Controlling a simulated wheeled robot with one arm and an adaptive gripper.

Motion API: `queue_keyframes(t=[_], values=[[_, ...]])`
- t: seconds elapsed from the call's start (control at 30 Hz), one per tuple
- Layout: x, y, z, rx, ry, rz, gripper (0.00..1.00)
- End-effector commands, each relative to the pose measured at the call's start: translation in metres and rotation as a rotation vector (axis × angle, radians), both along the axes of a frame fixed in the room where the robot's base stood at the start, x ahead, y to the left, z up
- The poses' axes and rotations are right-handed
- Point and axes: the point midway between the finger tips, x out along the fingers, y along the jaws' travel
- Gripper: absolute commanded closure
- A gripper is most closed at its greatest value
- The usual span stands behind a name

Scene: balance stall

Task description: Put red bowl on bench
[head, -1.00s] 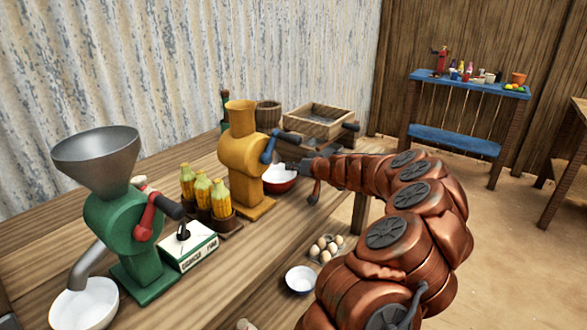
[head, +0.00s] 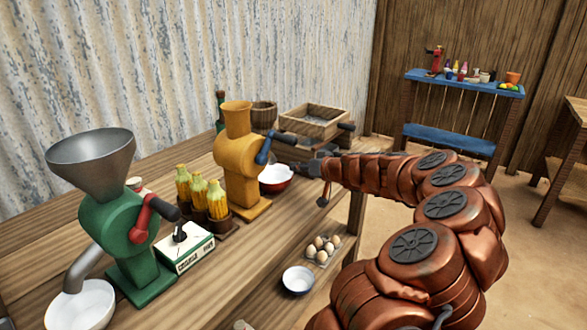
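The red bowl (head: 284,184), with a white inside, sits upright on the wooden table (head: 60,240), just right of the yellow grinder (head: 238,160). My gripper (head: 306,182) is to the right of the bowl near the table's right edge. Its fingers look spread, one pointing left toward the bowl and one hanging down, with nothing visible between them. The fingertips are small and dark, so whether one touches the rim is hard to tell. I cannot tell which surface is the bench.
A wooden box (head: 305,122) is behind. Eggs (head: 322,248) and a white bowl (head: 298,281) are lower. A blue stand (head: 450,139) is far right.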

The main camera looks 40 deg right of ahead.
Motion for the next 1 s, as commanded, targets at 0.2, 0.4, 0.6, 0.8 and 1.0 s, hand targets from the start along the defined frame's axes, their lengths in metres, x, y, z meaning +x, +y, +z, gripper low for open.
queue_keyframes(t=[0.2, 0.4, 0.6, 0.8, 1.0], values=[[-0.03, -0.001, 0.013, -0.004, -0.002, -0.004, 0.69], [-0.049, -0.001, 0.019, -0.003, -0.001, -0.004, 0.69], [-0.058, 0.001, 0.023, -0.002, 0.0, -0.002, 0.69], [-0.058, 0.001, 0.023, 0.0, -0.001, -0.001, 0.69], [-0.058, 0.001, 0.023, 0.0, -0.001, -0.001, 0.69]])
